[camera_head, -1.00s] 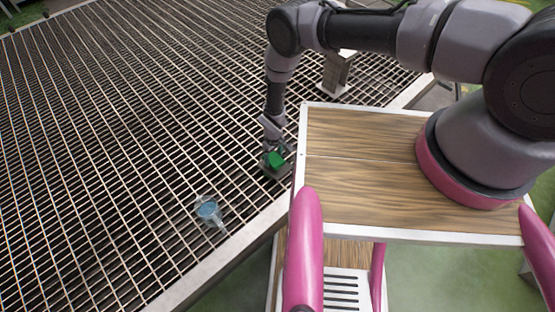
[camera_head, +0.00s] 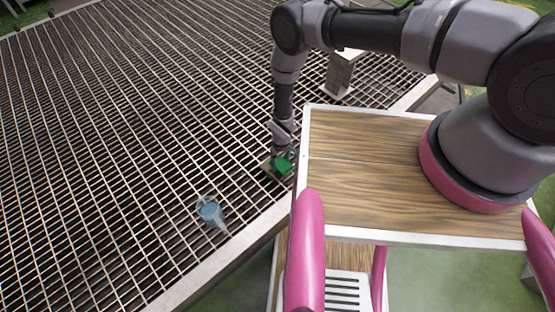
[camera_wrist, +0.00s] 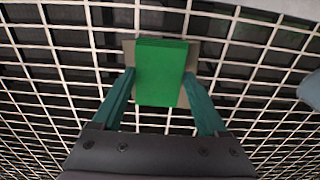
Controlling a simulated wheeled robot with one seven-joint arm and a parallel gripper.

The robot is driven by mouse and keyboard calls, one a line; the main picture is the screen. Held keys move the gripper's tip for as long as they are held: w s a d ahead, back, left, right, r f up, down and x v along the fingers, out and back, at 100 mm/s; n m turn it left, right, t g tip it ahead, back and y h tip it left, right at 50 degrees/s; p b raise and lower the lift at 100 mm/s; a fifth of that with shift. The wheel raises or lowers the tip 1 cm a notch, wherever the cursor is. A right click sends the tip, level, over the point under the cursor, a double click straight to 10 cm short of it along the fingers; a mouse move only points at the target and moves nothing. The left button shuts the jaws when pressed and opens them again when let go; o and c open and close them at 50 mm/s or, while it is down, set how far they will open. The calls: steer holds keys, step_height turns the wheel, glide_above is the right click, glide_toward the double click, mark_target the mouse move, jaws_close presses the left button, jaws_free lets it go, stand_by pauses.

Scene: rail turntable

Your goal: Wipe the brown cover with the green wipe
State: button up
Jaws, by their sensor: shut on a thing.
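The green wipe (camera_head: 285,164) is a small bright green block, held between the fingers of my gripper (camera_head: 283,158). In the wrist view the wipe (camera_wrist: 162,72) sits between the two teal fingertips (camera_wrist: 162,80). The brown cover (camera_head: 267,170) is a small flat brownish square on the metal grating, beneath and just left of the wipe. In the wrist view the cover (camera_wrist: 128,54) shows as a tan square behind the wipe, which hides its middle. I cannot tell whether wipe and cover touch.
A blue-topped clear object (camera_head: 209,211) lies on the grating (camera_head: 110,150), left of and nearer than the cover. A grey post (camera_head: 340,72) stands at the grating's far right. The grating's pale edge (camera_head: 235,237) runs close to my wood-topped base.

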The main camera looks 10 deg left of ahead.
steer(key=shift+w+a+f, duration=0.1)
steer(key=shift+w+a, duration=0.6)
steer(key=shift+a, duration=0.35)
steer(key=shift+w+a, duration=0.65)
steer(key=shift+a, duration=0.35)
step_height(320, 180, up, 8)
